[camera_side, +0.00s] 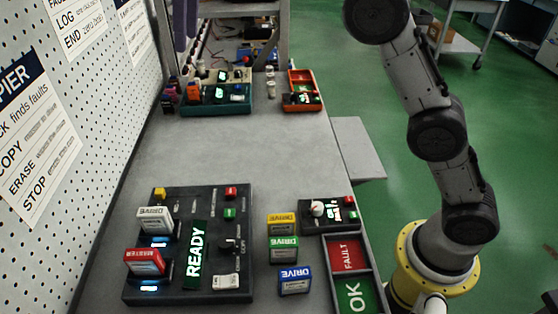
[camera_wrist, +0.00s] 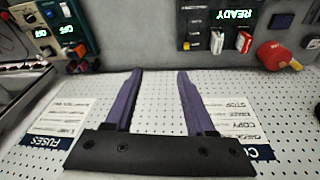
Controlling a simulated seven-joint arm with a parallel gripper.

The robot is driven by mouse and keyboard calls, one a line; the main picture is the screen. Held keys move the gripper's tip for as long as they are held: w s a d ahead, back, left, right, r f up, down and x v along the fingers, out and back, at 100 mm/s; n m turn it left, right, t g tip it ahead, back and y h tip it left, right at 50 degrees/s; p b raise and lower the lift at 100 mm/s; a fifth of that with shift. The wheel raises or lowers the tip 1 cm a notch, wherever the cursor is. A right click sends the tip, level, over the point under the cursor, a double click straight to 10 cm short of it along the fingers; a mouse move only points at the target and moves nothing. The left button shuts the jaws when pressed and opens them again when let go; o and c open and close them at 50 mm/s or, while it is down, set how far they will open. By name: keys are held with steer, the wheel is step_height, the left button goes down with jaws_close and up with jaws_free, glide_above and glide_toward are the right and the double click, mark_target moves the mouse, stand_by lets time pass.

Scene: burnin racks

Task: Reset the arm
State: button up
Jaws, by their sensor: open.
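My gripper (camera_wrist: 160,73) is open, with two purple fingers apart and nothing between them in the wrist view. In the side view its purple fingers (camera_side: 185,27) hang at the top left by the pegboard, apart from everything on the bench. The dark station (camera_side: 215,205) with a lit READY display stands at the front left. A white drive (camera_side: 154,219) and a red drive (camera_side: 145,262) stand upright in its slots. Yellow (camera_side: 281,223), green (camera_side: 283,249) and blue (camera_side: 295,280) drives stand to its right.
A tray (camera_side: 331,262) marked FAULT and OK lies at the front right, with no drive visible in it. A small knob box (camera_side: 328,214) stands behind it. A teal unit (camera_side: 216,106) and an orange tray (camera_side: 302,76) stand farther back. The middle bench (camera_side: 235,145) is clear.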

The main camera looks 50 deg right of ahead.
steer(key=s+d+r+m+t, duration=0.1)
steer(key=s+d+r+m, duration=0.1)
steer(key=s+d, duration=0.55)
steer(key=s+d+r+m+t, duration=0.1)
steer(key=s+d+r, duration=0.3)
steer(key=s, duration=0.7)
steer(key=s+d+f+m, duration=0.2)
steer(key=s+f, duration=0.5)
steer(key=f, duration=0.4)
steer(key=s+d+f+m+t, duration=0.1)
steer(key=s+d+f, duration=0.2)
steer(key=s+f, duration=0.4)
step_height(320, 180, down, 4)
steer(key=shift+s+f+m+h, duration=0.15)
steer(key=shift+s+m+h, duration=0.15)
steer(key=shift+m+h, duration=0.1)
